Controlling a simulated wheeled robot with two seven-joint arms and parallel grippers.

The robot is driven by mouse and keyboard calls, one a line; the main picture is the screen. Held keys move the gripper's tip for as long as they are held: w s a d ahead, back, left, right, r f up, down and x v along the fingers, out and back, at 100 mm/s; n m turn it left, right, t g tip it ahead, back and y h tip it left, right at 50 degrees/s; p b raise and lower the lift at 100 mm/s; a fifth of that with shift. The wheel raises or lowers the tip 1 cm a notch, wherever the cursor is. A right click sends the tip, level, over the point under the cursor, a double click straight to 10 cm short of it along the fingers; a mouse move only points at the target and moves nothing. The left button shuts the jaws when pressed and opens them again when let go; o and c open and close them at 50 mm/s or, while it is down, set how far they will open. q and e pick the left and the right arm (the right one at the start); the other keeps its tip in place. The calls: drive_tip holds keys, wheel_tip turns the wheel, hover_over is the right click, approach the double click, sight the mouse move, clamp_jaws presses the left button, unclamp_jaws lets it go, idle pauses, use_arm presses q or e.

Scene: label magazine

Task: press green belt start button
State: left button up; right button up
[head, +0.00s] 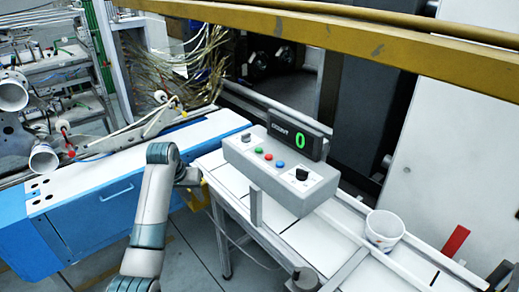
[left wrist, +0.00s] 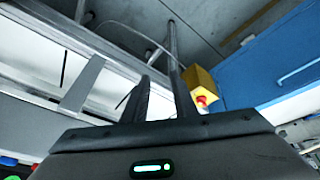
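The green button (head: 258,149) sits on the sloped top of a grey control box (head: 280,176), at the left of a row with a red button (head: 268,157) and a blue button (head: 281,164). My left gripper (head: 191,178) is to the left of the box, apart from it and mostly hidden by its own wrist in the head view. In the left wrist view its two dark fingers (left wrist: 160,85) stand apart with nothing between them. I do not make out my right gripper.
A display (head: 297,136) showing a green 0 stands behind the buttons, and a black knob (head: 301,174) is at their right. A white cup (head: 384,229) stands on the conveyor. A yellow box with a red button (left wrist: 200,88) is near my left gripper. A yellow beam (head: 350,38) crosses above.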

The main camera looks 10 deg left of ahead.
use_arm(q)
clamp_jaws()
idle(1.8)
